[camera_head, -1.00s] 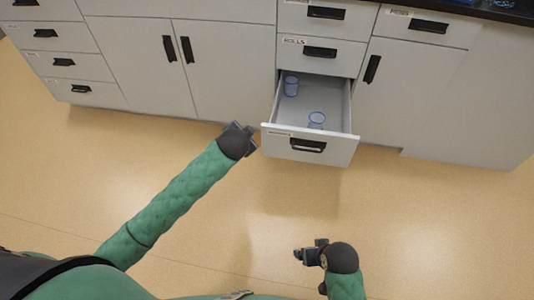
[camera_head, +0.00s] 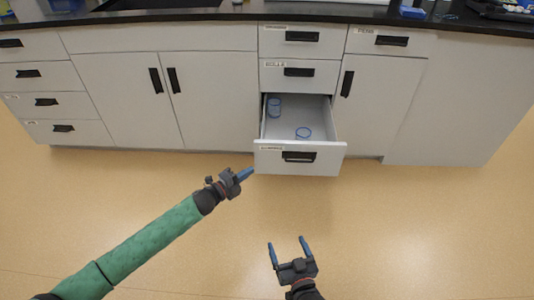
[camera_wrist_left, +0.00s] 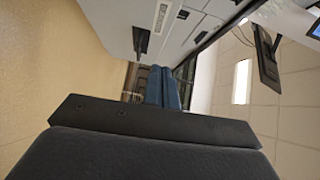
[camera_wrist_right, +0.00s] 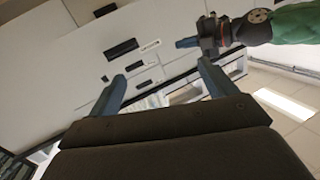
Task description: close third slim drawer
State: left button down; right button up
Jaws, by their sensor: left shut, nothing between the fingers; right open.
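The third slim drawer (camera_head: 300,161), the lowest in the narrow column, is pulled out and open. Two clear blue-rimmed beakers stand in it, one at the back left (camera_head: 274,108) and one nearer the middle (camera_head: 303,133). Its front has a black handle (camera_head: 299,157) and a small label. My left gripper (camera_head: 248,173) is shut and empty, with its fingertips close to the left end of the drawer front; contact cannot be told. My right gripper (camera_head: 287,246) is open and empty, in front of and below the drawer. Its spread fingers show in the right wrist view (camera_wrist_right: 160,88).
Two shut slim drawers (camera_head: 299,75) sit above the open one. A cabinet door (camera_head: 372,105) is to the right and a double-door cabinet (camera_head: 165,100) to the left. A black countertop (camera_head: 220,14) runs along the top. The floor (camera_head: 400,230) in front is clear.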

pick_arm(q)
jog(key=b, duration=0.1)
send_near(276, 146)
jog(key=x, duration=0.5)
jog(key=shift+s+d+f, duration=0.1)
jog(key=shift+s+d, duration=0.15)
jog(key=shift+w, duration=0.55)
pick_arm(e)
notch_tip(276, 146, up, 12)
jog(key=w+t+y, duration=0.1)
jog(key=t, duration=0.3)
jog(key=shift+w+d+r, duration=0.2)
